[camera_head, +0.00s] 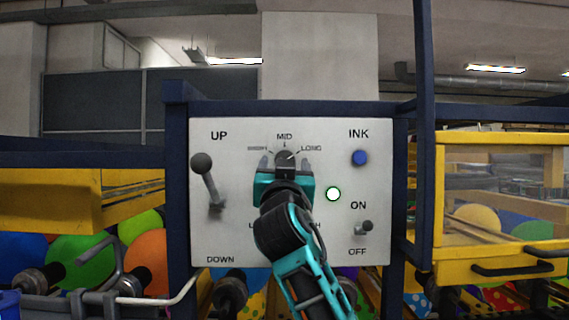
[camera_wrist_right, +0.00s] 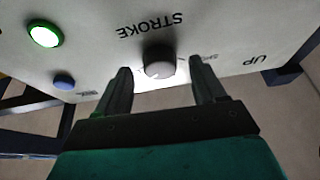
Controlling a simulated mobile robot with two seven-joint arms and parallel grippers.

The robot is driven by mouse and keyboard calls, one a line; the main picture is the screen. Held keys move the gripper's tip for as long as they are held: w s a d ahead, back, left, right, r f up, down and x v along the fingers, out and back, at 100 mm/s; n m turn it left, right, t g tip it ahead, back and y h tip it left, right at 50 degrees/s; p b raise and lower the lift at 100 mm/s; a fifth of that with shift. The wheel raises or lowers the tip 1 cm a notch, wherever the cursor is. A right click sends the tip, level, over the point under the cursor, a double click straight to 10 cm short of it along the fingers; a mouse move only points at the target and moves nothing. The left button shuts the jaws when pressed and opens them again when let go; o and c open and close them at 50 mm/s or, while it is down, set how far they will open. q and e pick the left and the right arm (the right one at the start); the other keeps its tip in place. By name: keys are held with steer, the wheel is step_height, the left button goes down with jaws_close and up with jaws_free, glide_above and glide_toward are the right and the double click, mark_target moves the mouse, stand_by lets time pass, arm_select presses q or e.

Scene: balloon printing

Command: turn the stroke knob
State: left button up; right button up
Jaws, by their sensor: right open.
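The stroke knob (camera_head: 285,157) is a small dark round knob on the light grey control panel (camera_head: 341,230), below the MID mark and between the SHORT and LONG marks. A light line on it seems to point up and right, toward LONG. My right gripper (camera_head: 284,162) is open, with one finger on each side of the knob. In the right wrist view, the knob (camera_wrist_right: 158,62) shows between the two spread fingertips (camera_wrist_right: 160,77), with gaps on both sides; contact is not visible. The STROKE label is readable there upside down, but hidden in the head view. My left gripper is not in view.
The panel also has an UP/DOWN lever (camera_head: 207,180) at left, a blue INK button (camera_head: 359,157), a lit green-rimmed button (camera_head: 333,194) and an ON/OFF switch (camera_head: 364,229). A dark blue frame (camera_head: 177,190) borders it. A yellow cabinet (camera_head: 500,262) stands at right.

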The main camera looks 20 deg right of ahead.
steer(key=shift+w+d+r, duration=0.15)
steer(key=shift+w, duration=0.3)
steer(key=c, duration=1.1)
